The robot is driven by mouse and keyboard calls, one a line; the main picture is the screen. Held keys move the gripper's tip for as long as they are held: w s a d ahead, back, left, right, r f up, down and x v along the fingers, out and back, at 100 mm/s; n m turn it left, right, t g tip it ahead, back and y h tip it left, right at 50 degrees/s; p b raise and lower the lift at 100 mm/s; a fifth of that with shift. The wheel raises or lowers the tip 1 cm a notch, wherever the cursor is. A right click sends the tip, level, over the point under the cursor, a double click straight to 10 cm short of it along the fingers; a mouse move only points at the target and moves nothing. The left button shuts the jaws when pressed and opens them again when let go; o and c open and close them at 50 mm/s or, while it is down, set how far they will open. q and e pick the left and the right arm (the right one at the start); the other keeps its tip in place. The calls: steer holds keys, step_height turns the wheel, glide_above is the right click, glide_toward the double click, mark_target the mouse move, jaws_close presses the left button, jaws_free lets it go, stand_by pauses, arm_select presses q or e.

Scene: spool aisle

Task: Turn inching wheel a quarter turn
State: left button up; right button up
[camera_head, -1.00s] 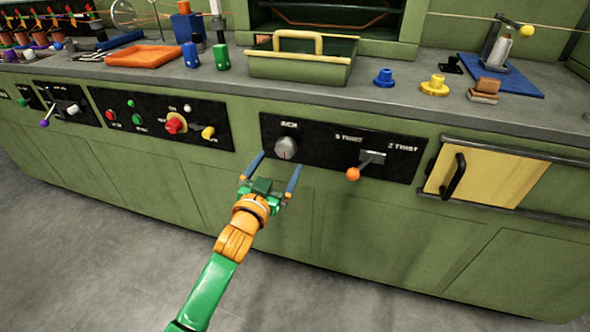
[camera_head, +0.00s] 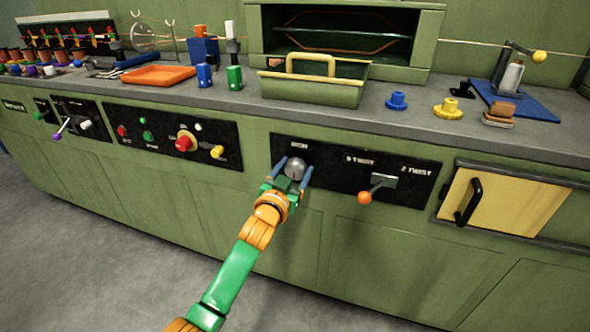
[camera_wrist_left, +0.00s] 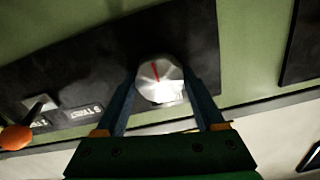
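The inching wheel is a round silver knob (camera_head: 295,168) on a black panel under the "INCH" label. In the left wrist view the knob (camera_wrist_left: 159,82) shows a red line on its face, near upright with its top leaning slightly left. My left gripper (camera_head: 296,166) has one blue finger on each side of the knob. In the left wrist view the fingers (camera_wrist_left: 160,88) lie against its left and right edges, with no clear gap. My right gripper is in neither view.
Right of the knob, a twist lever (camera_head: 376,188) with an orange ball sticks out of the same panel. A yellow door (camera_head: 495,205) with a black handle is further right. A red knob (camera_head: 184,143) is on the left panel. A green tray (camera_head: 310,90) stands on the counter above.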

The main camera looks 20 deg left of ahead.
arm_select(q)
steer(key=c, duration=0.6)
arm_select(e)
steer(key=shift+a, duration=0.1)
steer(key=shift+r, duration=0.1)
